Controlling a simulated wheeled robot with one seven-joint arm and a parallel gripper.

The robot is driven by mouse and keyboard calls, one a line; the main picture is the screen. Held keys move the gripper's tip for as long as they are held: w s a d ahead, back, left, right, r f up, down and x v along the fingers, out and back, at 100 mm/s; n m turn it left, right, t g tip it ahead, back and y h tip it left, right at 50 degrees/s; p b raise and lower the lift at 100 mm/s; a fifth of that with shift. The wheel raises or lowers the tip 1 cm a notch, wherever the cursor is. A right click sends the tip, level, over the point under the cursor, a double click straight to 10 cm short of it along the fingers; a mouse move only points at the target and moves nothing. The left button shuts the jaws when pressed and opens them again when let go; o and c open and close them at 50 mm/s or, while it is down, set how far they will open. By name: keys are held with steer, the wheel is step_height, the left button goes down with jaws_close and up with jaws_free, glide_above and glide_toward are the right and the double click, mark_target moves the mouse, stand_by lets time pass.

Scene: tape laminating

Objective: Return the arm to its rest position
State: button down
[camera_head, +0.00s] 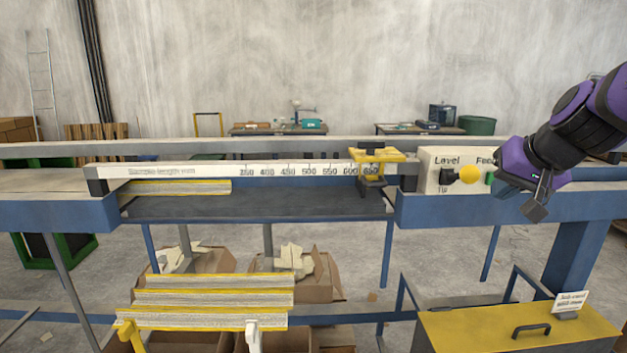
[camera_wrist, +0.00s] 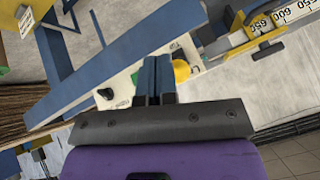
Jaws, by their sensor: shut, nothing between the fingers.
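My purple and black arm comes in from the right in the head view. My gripper (camera_head: 535,207) is at its end, in front of the right end of the blue machine frame, close to the control box (camera_head: 437,160) marked "Level" and "Feed". In the wrist view the two blue fingers of my gripper (camera_wrist: 156,62) are together, with nothing between them. Behind the fingers lie the control box's black knob (camera_wrist: 106,94) and yellow knob (camera_wrist: 181,70). Whether the fingertips touch the box cannot be told.
A ruler rail (camera_head: 240,170) with a yellow stop (camera_head: 374,163) spans the frame to the left. A strip rack (camera_head: 210,297) stands at the front. A yellow box (camera_head: 480,333) with a handle and a small sign is at the lower right. Cardboard boxes (camera_head: 200,262) sit below the frame.

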steer(key=s+a+n+g+h, duration=0.1)
steer(key=s+a+n+g, duration=0.1)
steer(key=s, duration=1.8)
steer(key=shift+a+r+n, duration=0.15)
steer(key=shift+a+n, duration=0.25)
steer(key=shift+n, duration=0.3)
stand_by(1.0)
